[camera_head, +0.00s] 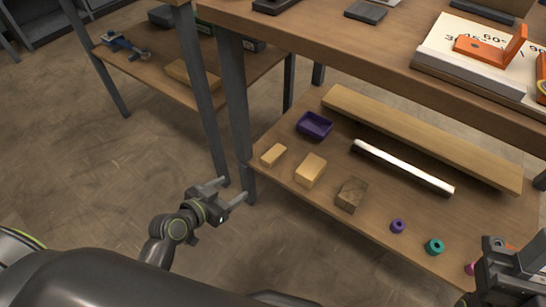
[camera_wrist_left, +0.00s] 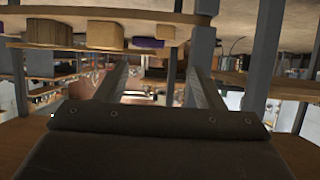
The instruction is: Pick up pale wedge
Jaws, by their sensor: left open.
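Two pale wooden pieces lie on the lower shelf (camera_head: 395,222) in the head view: a small one (camera_head: 273,154) near the left edge and a larger one (camera_head: 310,169) to its right. I cannot tell clearly which is the pale wedge. The left wrist view looks upside down; the small piece (camera_wrist_left: 168,33) and the larger one (camera_wrist_left: 105,36) show along its top. My left gripper (camera_head: 234,189) is open and empty, left of the shelf and apart from both. My right gripper (camera_head: 510,262) is at the lower right corner; its jaws are unclear.
A darker brown block (camera_head: 350,194), a purple tray (camera_head: 314,126), a white bar (camera_head: 402,167), a long plank (camera_head: 425,137) and small rings (camera_head: 434,247) share the shelf. A table leg (camera_head: 236,110) stands just beyond my left gripper. The upper tabletop (camera_head: 330,40) overhangs the shelf's back.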

